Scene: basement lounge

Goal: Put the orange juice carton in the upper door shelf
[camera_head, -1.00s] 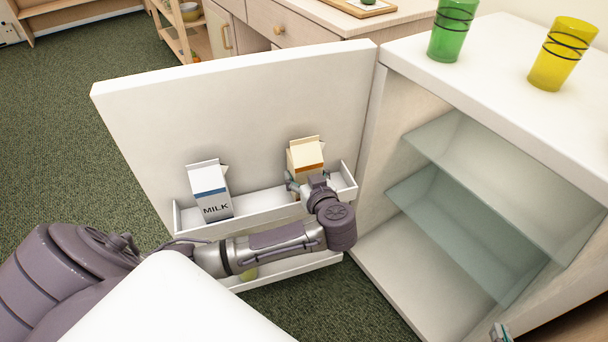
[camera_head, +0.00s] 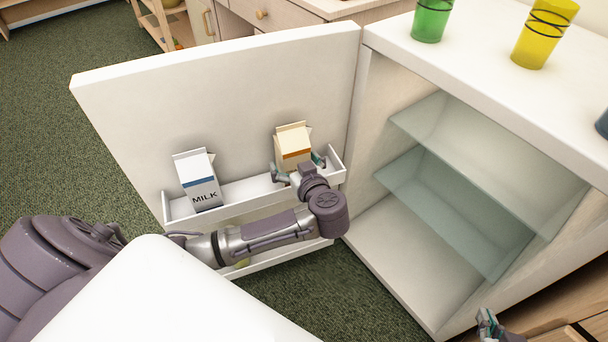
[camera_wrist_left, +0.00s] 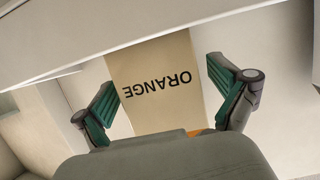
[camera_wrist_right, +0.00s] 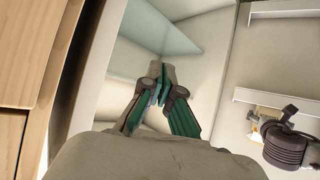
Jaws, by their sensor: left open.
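The orange juice carton (camera_head: 293,140), cream with an orange band, is at the right end of the upper door shelf (camera_head: 240,205) on the open fridge door. Its base is hidden behind my left gripper (camera_head: 299,168). In the left wrist view, the carton (camera_wrist_left: 155,85) reads ORANGE, upside down, between the spread fingers (camera_wrist_left: 160,92), with a gap visible on the right side. The left gripper is open around it. My right gripper (camera_wrist_right: 160,86) has its fingertips together, with nothing seen between them; it shows at the bottom right of the head view (camera_head: 487,322).
A milk carton (camera_head: 198,182) leans at the left of the same shelf. A lower door shelf (camera_head: 305,253) is partly hidden by my left arm. The fridge's glass shelves (camera_head: 450,205) look empty. Green (camera_head: 431,20) and yellow (camera_head: 543,35) cups stand on top.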

